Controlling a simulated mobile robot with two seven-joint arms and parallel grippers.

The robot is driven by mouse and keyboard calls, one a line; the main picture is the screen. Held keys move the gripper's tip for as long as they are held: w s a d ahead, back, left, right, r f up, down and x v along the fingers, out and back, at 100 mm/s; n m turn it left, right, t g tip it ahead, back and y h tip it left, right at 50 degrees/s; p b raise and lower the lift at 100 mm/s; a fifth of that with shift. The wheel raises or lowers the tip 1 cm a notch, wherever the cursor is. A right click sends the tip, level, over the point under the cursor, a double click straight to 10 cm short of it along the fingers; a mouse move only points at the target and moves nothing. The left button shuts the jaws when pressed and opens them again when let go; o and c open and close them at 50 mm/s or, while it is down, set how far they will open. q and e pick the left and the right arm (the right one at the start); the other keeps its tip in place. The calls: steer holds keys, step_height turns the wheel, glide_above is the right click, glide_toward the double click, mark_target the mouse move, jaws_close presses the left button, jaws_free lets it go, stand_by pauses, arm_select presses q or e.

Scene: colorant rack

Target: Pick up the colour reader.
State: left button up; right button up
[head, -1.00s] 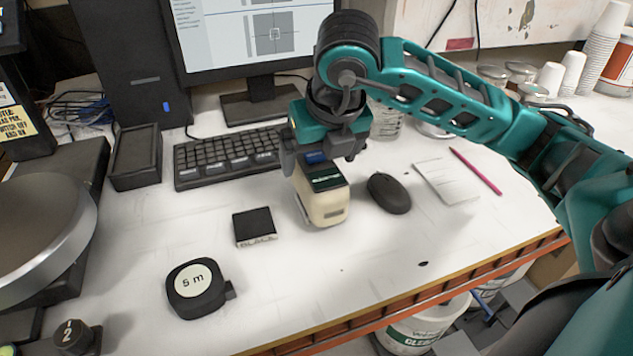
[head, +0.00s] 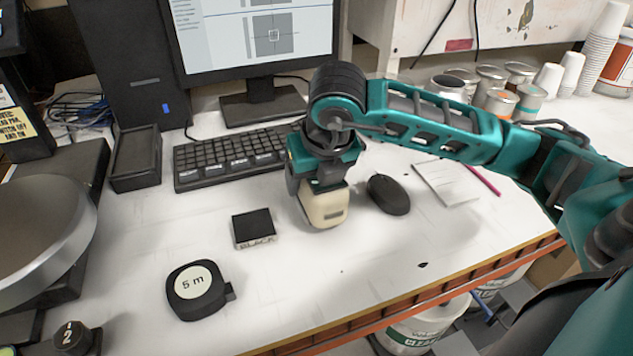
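The colour reader (head: 326,212), a beige block-shaped device, stands on the white table between the keyboard and the mouse. My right gripper (head: 318,184) is directly over it, pointing down, and covers its dark upper part. One finger shows along the reader's left side; the far finger is mostly hidden. I cannot tell whether the fingers press on the reader or only stand around it. The reader's base appears to rest on the table. My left gripper is not in view.
A black mouse (head: 388,194) is close on the right, and a keyboard (head: 228,158) lies behind left. A small black block (head: 254,227) and a tape measure (head: 197,289) are at front left.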

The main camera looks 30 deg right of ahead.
steer(key=shift+w+r, duration=0.1)
steer(key=c, duration=1.2)
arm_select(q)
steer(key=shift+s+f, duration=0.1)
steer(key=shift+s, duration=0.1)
arm_select(e)
steer(key=shift+r, duration=0.1)
